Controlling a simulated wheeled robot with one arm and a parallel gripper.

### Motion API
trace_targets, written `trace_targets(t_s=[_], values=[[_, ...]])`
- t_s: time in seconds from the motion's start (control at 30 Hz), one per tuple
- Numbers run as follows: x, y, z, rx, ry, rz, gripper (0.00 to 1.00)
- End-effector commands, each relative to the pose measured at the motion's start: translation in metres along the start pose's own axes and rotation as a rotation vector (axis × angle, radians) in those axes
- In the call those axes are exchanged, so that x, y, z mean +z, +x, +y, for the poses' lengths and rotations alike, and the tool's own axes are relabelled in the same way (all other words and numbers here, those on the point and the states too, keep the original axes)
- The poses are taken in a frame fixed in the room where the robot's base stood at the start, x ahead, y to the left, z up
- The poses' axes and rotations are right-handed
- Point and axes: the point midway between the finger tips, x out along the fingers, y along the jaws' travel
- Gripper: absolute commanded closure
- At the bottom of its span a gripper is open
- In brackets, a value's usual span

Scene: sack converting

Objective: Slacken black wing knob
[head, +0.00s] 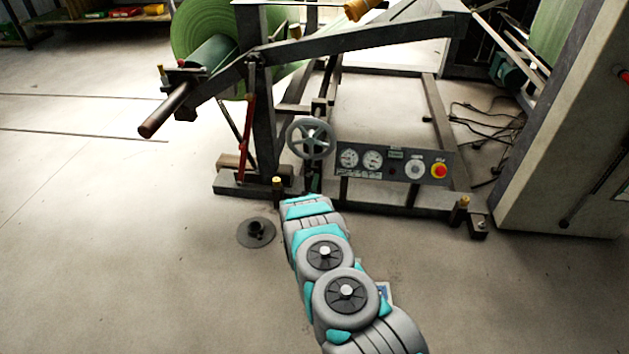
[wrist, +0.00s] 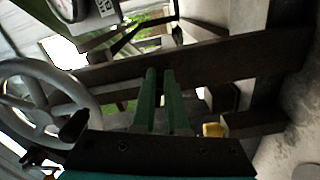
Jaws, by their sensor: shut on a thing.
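My gripper (wrist: 160,74) shows in the wrist view as two green fingers, nearly parallel with a narrow gap between them. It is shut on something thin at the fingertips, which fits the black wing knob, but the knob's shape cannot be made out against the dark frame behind. In the head view my own arm hides the gripper and whatever it holds, low at the machine front below the handwheel (head: 310,138). The grey handwheel also fills the left of the wrist view (wrist: 84,92), beside the fingers.
A control panel (head: 396,171) with gauges and a red button (head: 439,170) stands right of the handwheel. A green roll (head: 190,30) hangs behind on the unwind stand. A round dark floor plate (head: 256,232) lies left of my arm. Floor at left is clear.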

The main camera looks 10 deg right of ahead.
Motion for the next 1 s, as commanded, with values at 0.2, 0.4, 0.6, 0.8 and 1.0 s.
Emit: trace_targets(t_s=[0.2, 0.4, 0.6, 0.8, 1.0], values=[[-0.0003, -0.0009, 0.002, -0.004, -0.149, 0.0, 1.0], [-0.0007, -0.0009, 0.0029, -0.003, -0.236, 0.001, 1.0], [-0.0008, -0.0009, 0.003, -0.003, -0.278, 0.001, 1.0], [-0.0007, -0.0008, 0.003, -0.003, -0.287, 0.001, 1.0], [-0.0006, -0.0008, 0.0031, -0.003, -0.286, 0.001, 1.0]])
